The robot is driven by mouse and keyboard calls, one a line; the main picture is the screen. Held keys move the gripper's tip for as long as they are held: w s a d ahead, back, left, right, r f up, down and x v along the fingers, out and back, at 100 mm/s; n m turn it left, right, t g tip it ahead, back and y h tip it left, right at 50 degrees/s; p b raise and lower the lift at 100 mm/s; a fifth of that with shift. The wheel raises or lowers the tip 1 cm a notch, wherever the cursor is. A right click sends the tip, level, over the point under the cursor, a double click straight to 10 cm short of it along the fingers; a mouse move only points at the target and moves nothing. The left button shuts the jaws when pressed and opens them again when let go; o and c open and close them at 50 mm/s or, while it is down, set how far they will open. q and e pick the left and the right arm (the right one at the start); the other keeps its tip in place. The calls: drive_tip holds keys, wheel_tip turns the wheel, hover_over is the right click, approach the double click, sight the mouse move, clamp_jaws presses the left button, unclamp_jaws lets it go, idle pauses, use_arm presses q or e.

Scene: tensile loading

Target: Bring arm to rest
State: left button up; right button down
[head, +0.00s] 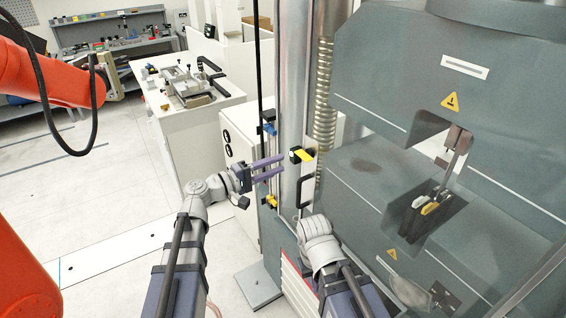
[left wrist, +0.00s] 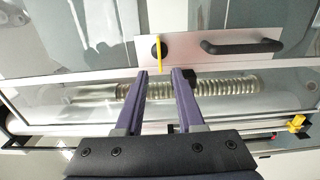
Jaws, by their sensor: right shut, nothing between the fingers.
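My left gripper (head: 268,169) is in front of the tall testing machine, near its door edge. Its two purple fingers are apart with nothing between them, as the left wrist view (left wrist: 168,75) also shows. The fingers point at the panel with the yellow-marked knob (head: 302,155) and the black handle (left wrist: 242,46); I cannot tell whether they touch it. My right arm bends down in front of the machine.
The grey testing machine (head: 375,165) fills the right side, with an opening holding grips (head: 430,205). A white cabinet with a fixture (head: 190,84) stands left of centre. A red-orange robot arm (head: 50,75) is at the left. Floor (head: 110,210) between is clear.

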idle(0.3)
use_arm(q)
drive_tip(key=s+d+f+m+g+y+b, duration=0.4)
drive_tip(key=s+f, duration=0.3)
drive_tip(key=f, duration=0.4)
drive_tip(key=s+d+f+m+g+y+b, duration=0.2)
drive_tip(key=s+d+f+m+g, duration=0.4)
drive_tip(key=f, duration=0.5)
drive_tip(key=s+a+f+m+g+y+b, duration=0.1)
drive_tip(key=s+a+f+y+b, duration=0.2)
drive_tip(key=s+a+f+y, duration=0.6)
drive_tip(key=shift+s+a+f+y, duration=0.15)
drive_tip(key=shift+s+y, duration=0.15)
drive_tip(key=shift+y, duration=0.2)
